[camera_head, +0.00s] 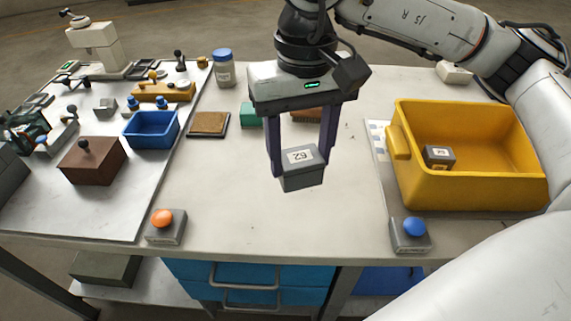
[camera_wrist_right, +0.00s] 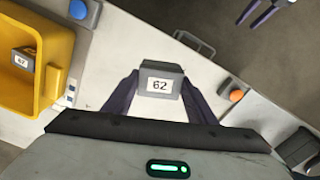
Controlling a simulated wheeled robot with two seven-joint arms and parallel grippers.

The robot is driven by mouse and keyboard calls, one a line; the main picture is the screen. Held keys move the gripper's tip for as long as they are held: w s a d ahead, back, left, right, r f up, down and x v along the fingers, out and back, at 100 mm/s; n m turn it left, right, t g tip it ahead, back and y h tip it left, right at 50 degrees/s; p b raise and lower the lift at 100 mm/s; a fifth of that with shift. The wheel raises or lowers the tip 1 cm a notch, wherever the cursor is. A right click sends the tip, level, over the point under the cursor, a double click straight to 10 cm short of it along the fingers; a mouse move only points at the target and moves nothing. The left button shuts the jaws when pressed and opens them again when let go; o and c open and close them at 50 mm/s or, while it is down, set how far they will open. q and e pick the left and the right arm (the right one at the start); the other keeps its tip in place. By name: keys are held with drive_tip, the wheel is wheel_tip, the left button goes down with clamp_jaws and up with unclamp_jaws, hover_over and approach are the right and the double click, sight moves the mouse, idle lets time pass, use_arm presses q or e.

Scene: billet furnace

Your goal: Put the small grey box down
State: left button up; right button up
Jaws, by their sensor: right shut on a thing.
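The small grey box (camera_head: 302,178) has a white label reading 62. My right gripper (camera_head: 300,160) is shut on it, with one dark purple finger on each side. It hangs above the bare middle of the white table (camera_head: 240,205), apparently clear of the surface. In the right wrist view the box (camera_wrist_right: 160,83) sits between the fingertips with its label facing the camera. My left gripper (camera_wrist_right: 262,12) shows only at the top edge of the wrist view, its fingers apart and empty, away from the box.
A yellow bin (camera_head: 470,192) at the right holds another labelled grey box (camera_head: 438,156). Orange (camera_head: 163,218) and blue (camera_head: 414,227) buttons stand at the front edge. A green block (camera_head: 250,115), brown pad (camera_head: 208,124) and jar (camera_head: 223,70) stand farther back. Left are a blue tray (camera_head: 151,142) and fixtures.

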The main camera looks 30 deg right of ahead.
drive_tip(key=w+d+f+n+b, duration=0.25)
drive_tip(key=w+d+n, duration=0.25)
drive_tip(key=n, duration=1.1)
drive_tip(key=w+d+f+n+b, duration=0.1)
drive_tip(key=w+d+f+n, duration=0.35)
drive_tip(key=n, duration=1.15)
drive_tip(key=f, duration=0.3)
drive_tip(key=w+f, duration=0.1)
drive_tip(key=f, duration=0.1)
drive_tip(key=shift+d, duration=0.2)
wheel_tip(320, 180, down, 4)
drive_tip(key=shift+r+p, duration=0.15)
drive_tip(key=shift+p, duration=0.25)
use_arm(q)
drive_tip(key=f, duration=0.3)
drive_tip(key=shift+s+a+f, duration=0.1)
drive_tip(key=shift+s, duration=0.25)
